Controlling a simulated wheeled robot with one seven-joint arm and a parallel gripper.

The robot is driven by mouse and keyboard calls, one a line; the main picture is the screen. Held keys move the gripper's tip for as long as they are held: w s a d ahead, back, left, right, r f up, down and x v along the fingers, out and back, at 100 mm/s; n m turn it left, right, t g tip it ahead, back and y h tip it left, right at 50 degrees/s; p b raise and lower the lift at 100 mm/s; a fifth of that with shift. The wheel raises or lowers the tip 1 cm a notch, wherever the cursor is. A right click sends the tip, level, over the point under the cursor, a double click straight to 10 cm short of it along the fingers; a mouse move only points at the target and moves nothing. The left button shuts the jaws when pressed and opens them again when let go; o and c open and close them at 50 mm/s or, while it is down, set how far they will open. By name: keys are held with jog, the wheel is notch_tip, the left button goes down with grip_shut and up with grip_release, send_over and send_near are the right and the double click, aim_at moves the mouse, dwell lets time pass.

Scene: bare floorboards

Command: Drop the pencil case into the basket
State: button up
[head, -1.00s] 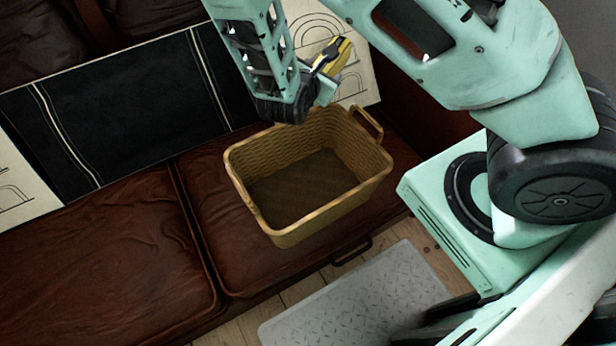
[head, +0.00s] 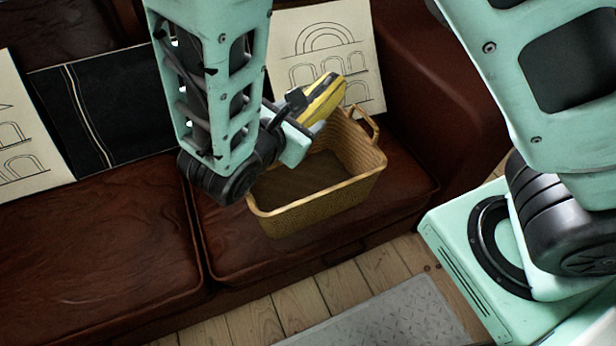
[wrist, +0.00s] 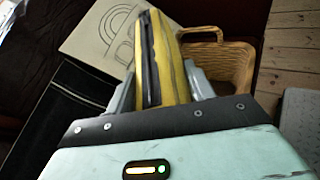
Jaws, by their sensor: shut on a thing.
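The pencil case (head: 323,97) is yellow with a dark stripe. My gripper (head: 303,108) is shut on it and holds it up, tilted, at the back of the basket in the head view. In the wrist view the pencil case (wrist: 163,62) stands between the two grey fingers. The yellow wicker basket (head: 318,212) sits on the brown leather sofa seat, and its inside looks empty where I see it. My arm hides the basket's left back part. In the wrist view the basket (wrist: 232,62) shows behind and to the right of the pencil case.
Arch-patterned cushions (head: 326,45) and a black cushion (head: 110,105) lean on the sofa back. The sofa seat (head: 95,240) left of the basket is clear. A grey patterned mat (head: 390,315) lies on the floorboards in front.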

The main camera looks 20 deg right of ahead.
notch_tip(320, 180, down, 6)
jog(key=b, duration=0.5)
jog(key=shift+r, duration=0.1)
jog(key=o, duration=1.2)
jog(key=shift+c, duration=0.2)
jog(key=p+v, duration=0.4)
jog(key=v, duration=1.3)
jog(key=shift+s+a, duration=0.1)
